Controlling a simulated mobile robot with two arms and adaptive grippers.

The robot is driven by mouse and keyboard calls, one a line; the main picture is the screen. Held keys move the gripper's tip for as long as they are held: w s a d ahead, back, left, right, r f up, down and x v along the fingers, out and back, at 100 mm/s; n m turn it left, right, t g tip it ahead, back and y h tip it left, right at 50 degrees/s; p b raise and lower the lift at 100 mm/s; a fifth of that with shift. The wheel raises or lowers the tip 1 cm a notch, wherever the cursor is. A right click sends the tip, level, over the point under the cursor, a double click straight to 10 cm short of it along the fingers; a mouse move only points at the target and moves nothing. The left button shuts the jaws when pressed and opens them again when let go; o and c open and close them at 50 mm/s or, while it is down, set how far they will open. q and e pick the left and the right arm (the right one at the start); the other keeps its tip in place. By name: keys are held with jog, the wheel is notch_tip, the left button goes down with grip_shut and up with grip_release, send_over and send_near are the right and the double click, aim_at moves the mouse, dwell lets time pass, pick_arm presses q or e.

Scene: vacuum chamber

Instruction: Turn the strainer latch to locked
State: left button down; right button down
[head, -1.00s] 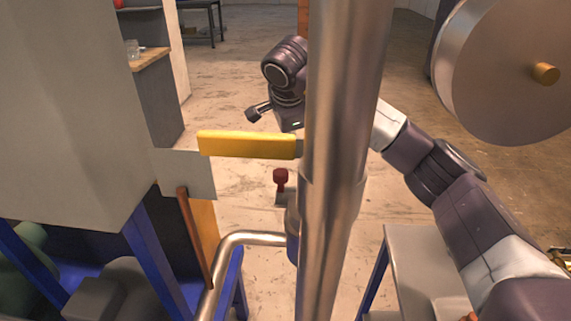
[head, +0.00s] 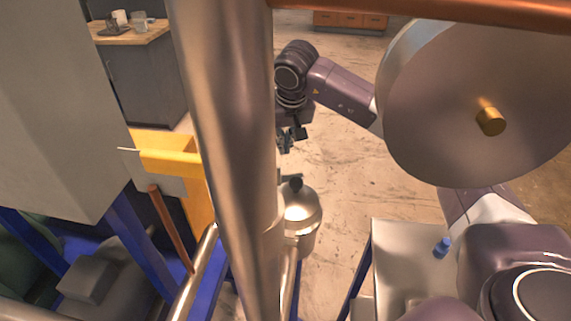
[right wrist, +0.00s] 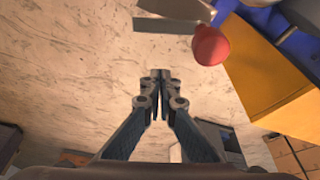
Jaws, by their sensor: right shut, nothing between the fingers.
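A round metal vessel (head: 302,212) with a domed top and a dark knob (head: 296,184), perhaps the strainer, stands partly behind the upright pipe in the head view. The right wrist view shows a red knob (right wrist: 210,45) beside a flat grey bar (right wrist: 168,24); this may be the latch, and I cannot tell its setting. My right gripper (head: 288,142) is above and behind the vessel in the head view, apart from it. Its fingers (right wrist: 160,76) are closed together and empty in the right wrist view, with the red knob ahead and to the right. My left gripper is not in view.
A thick upright pipe (head: 228,150) blocks part of the head view. A large metal disc (head: 450,90) hangs at the upper right. A yellow part (head: 170,158) and a grey cabinet (head: 60,110) stand left. A pale table (head: 405,255) is lower right. Open floor lies behind.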

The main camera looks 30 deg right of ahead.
aim_at(289, 178)
notch_tip(289, 178, down, 6)
jog(key=s+p, duration=0.2)
jog(key=p, duration=0.1)
jog(key=shift+p, duration=0.35)
jog(key=shift+w+a, duration=0.1)
jog(key=shift+a, duration=0.05)
jog(key=s+b, duration=0.1)
jog(key=b, duration=0.2)
jog(key=shift+s+f, duration=0.2)
jog(key=shift+s, duration=0.15)
jog(key=shift+s+a+r+b, duration=0.15)
jog(key=shift+s+b, duration=0.2)
jog(key=shift+b, duration=0.2)
